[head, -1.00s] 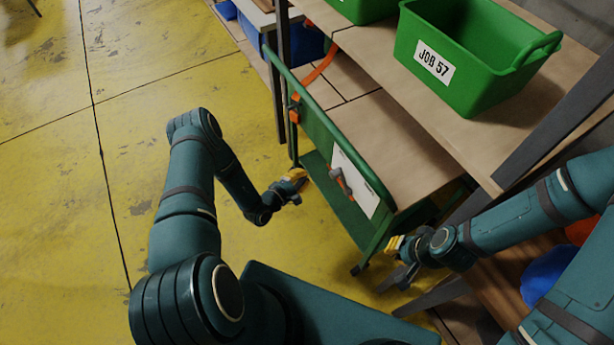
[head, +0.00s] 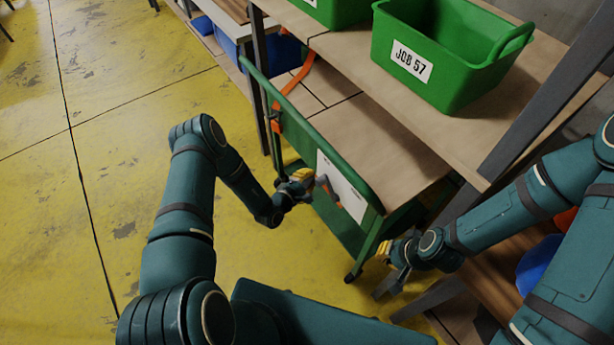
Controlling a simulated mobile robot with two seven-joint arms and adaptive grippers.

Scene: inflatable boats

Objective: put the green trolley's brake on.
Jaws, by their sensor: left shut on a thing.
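The green trolley (head: 296,137) stands at the shelving, with a green rail along its near side and a white sheet (head: 351,197) on its side panel. A small grey and orange lever (head: 327,187), which looks like the brake handle, sits at that sheet's left part. My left gripper (head: 312,182) is at the lever and shut on it; its fingers hide part of the lever. My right gripper (head: 388,262) looks open and empty, with its fingers apart, beside the trolley's near right corner. A caster (head: 350,277) shows below that corner.
A green bin marked JOB 57 (head: 447,50) stands on the upper shelf (head: 400,108), with another green bin (head: 330,8) behind. A dark shelf post (head: 262,85) stands at the trolley's far end. An orange strap (head: 293,80) hangs there. The yellow floor (head: 110,170) at left is clear.

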